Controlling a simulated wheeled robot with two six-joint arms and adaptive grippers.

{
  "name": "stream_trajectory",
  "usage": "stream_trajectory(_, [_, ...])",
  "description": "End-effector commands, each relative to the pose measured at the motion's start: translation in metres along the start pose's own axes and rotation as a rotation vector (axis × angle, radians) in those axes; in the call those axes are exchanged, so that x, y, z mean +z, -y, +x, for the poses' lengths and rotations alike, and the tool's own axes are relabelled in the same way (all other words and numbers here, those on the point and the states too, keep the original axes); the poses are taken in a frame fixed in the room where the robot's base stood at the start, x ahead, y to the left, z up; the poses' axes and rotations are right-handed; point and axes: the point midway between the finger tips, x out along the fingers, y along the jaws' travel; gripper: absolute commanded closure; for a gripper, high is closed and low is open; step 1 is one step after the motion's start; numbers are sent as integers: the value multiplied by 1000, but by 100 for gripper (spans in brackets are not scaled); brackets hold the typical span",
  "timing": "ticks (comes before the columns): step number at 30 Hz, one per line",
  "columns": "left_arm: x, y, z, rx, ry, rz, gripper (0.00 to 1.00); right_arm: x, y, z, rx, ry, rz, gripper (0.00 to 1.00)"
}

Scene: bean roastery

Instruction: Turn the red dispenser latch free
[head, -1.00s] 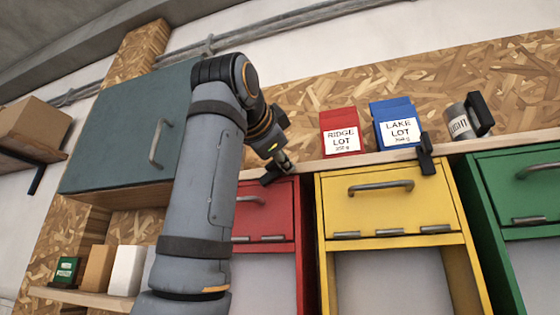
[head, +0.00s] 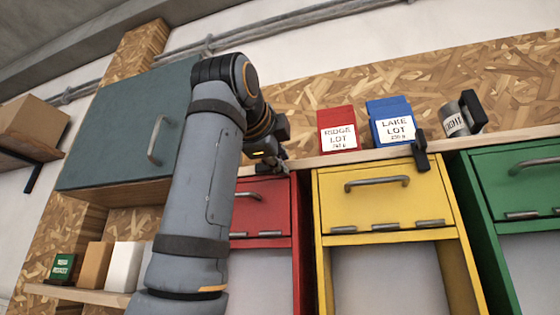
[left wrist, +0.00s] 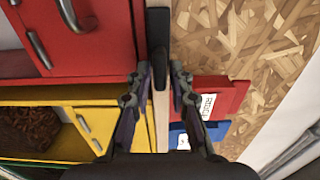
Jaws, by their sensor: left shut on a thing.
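The red dispenser (head: 267,205) hangs left of the yellow one in the head view, partly hidden by my left arm. In the left wrist view its red front (left wrist: 85,40) fills the upper left. My left gripper (head: 281,163) is at the rail above the red dispenser's top right corner. In the left wrist view the gripper (left wrist: 159,75) has its fingers on both sides of the dark latch (left wrist: 158,28) and is shut on it. The latch appears to lie along the wooden rail there; in the head view it is mostly hidden. My right gripper is out of view.
The yellow dispenser (head: 384,200) has its black latch (head: 420,151) across its top edge. A red packet (head: 337,129), a blue packet (head: 391,122) and a grey mug (head: 453,120) stand on the ledge. A teal cabinet (head: 110,130) hangs left of my arm.

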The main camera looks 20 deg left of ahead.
Motion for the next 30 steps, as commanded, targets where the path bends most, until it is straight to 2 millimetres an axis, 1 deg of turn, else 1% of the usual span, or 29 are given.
stream_trajectory(1, [-1, -4, 1, 12, -3, 5, 100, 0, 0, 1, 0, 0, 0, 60])
stream_trajectory(13, [-2, -4, 2, 13, -3, 10, 100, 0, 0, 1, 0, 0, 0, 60])
stream_trajectory(14, [-2, -4, 2, 13, -3, 10, 78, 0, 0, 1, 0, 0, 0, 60])
stream_trajectory(16, [-2, -4, 2, 13, -3, 10, 69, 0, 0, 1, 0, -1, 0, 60])
stream_trajectory(17, [-2, -4, 2, 12, -3, 10, 66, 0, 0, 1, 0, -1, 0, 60])
stream_trajectory(26, [0, -2, -1, 6, -1, 9, 66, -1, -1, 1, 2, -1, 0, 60])
stream_trajectory(28, [-1, -1, -7, 5, -1, 9, 66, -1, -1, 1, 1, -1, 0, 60])
stream_trajectory(30, [-1, -1, -19, 3, -2, 9, 66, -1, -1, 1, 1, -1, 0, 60])
